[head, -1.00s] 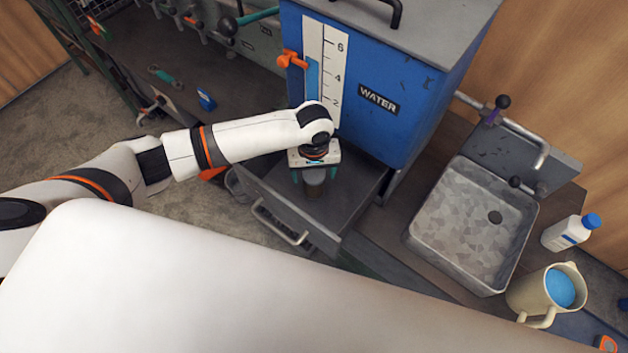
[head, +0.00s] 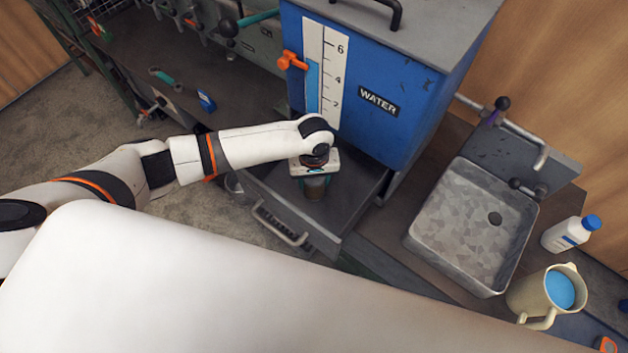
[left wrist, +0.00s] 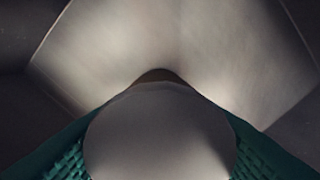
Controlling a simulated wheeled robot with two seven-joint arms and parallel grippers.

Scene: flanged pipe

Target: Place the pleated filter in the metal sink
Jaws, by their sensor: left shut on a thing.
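My left gripper (head: 314,182) is over the open grey drawer (head: 350,205), pointing down. Its green fingers are shut on the pleated filter (head: 314,190), a small upright cylinder with a grey top and a brownish lower part. In the left wrist view the filter's smooth grey top (left wrist: 158,135) fills the space between the two green fingers. I cannot tell whether the filter touches the drawer floor; its pleats are hidden. The metal sink (head: 470,225) stands to the right, with no object in its basin. My right gripper is not in view.
The tap (head: 525,145) reaches over the sink's back. A white bottle (head: 565,235) and a cream jug (head: 535,297) stand right of the sink. The drawer handle (head: 280,225) sticks out in front.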

